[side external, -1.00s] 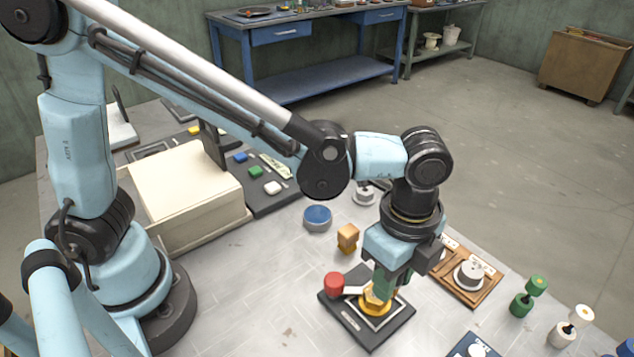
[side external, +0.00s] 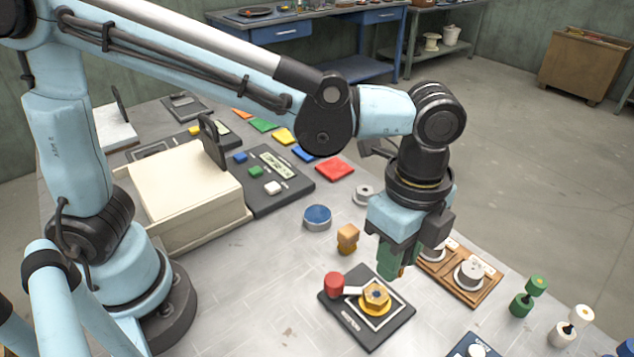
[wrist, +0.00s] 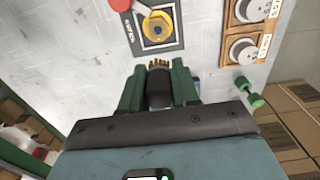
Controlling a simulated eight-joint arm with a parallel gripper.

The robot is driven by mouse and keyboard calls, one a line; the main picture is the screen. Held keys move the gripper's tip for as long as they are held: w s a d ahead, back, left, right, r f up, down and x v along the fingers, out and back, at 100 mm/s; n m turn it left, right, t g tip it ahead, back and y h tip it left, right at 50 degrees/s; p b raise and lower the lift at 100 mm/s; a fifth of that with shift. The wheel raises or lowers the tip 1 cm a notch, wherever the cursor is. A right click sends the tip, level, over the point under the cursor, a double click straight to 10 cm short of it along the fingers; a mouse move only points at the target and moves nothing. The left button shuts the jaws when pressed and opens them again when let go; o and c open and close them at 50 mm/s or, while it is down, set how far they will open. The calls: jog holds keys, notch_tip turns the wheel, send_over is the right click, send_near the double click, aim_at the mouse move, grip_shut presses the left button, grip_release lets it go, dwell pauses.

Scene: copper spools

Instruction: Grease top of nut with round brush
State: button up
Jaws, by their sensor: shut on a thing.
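The brass-coloured hex nut (side external: 376,294) sits on a black base plate (side external: 345,327) with a white square outline, a red knob (side external: 334,285) and a white arm beside it. The nut also shows in the wrist view (wrist: 157,27), ahead of the brush. My gripper (side external: 391,270) hangs above and just behind the nut, apart from it. In the wrist view its green fingers are shut on the round brush (wrist: 159,88), with a dark body and tan bristles pointing toward the base plate. In the side view the brush is mostly hidden by the fingers.
An orange-tan block (side external: 348,238) and a blue-topped round tin (side external: 317,217) stand behind the base plate. A wooden tray (side external: 487,291) with grey spools lies to the right. Bare table lies left of the plate.

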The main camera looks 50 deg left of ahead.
aim_at(368, 286)
dwell(0.4)
jog(key=shift+f, duration=3)
jog(key=shift+f, duration=1.05)
jog(key=shift+a, duration=0.15)
jog(key=shift+a, duration=1.85)
jog(key=shift+d, duration=0.1)
jog(key=shift+d, duration=1.9)
